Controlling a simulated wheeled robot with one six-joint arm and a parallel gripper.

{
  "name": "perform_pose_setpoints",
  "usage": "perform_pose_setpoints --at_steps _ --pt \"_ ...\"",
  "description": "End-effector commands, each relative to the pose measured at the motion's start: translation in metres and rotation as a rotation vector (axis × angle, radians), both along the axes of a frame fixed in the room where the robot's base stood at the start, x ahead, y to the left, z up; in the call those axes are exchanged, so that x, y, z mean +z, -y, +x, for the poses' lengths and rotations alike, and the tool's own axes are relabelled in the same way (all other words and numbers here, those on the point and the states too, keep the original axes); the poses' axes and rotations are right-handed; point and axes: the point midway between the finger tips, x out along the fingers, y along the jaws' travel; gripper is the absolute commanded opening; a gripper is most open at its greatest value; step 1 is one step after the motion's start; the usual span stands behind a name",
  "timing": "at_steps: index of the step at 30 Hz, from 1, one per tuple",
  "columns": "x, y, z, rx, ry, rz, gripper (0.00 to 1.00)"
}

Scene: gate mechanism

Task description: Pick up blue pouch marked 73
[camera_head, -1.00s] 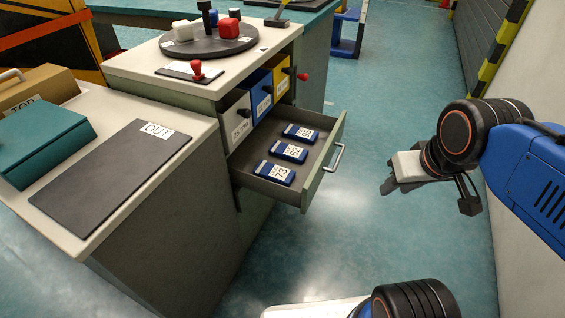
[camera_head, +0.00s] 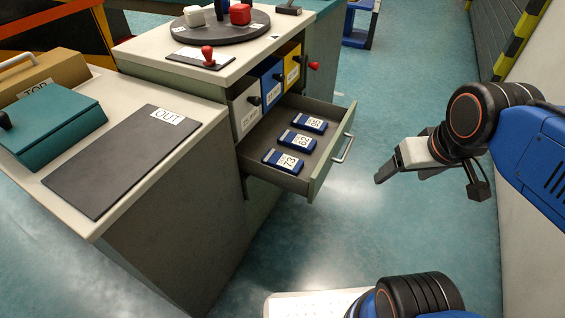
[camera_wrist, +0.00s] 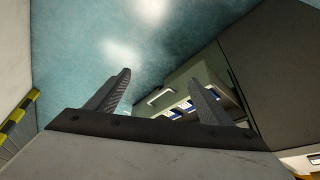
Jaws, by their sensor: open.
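The blue pouch marked 73 (camera_head: 288,161) lies flat in the open drawer (camera_head: 247,154), nearest of three blue pouches in the head view. The pouch marked 62 (camera_head: 298,141) and a third pouch (camera_head: 309,124) lie behind it in a row. My gripper (camera_head: 384,172) is to the right of the drawer, outside it and apart from its handle. In the wrist view my gripper (camera_wrist: 163,96) has its two fingers wide apart with nothing between them. Pouches (camera_wrist: 178,110) show small behind the right finger there, and their numbers cannot be read.
The drawer's handle (camera_head: 344,148) sticks out toward my gripper. White, blue and yellow bins (camera_head: 292,68) stand above the drawer. A dark mat marked OUT (camera_head: 105,170) lies on the left counter. A round dark turntable (camera_head: 217,31) is at the back. The floor right of the drawer is clear.

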Motion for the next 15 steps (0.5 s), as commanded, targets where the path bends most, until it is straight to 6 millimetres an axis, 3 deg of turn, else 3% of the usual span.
perform_pose_setpoints --at_steps 15 --pt "0.02 -0.062 0.114 0.384 -0.114 -0.064 0.73"
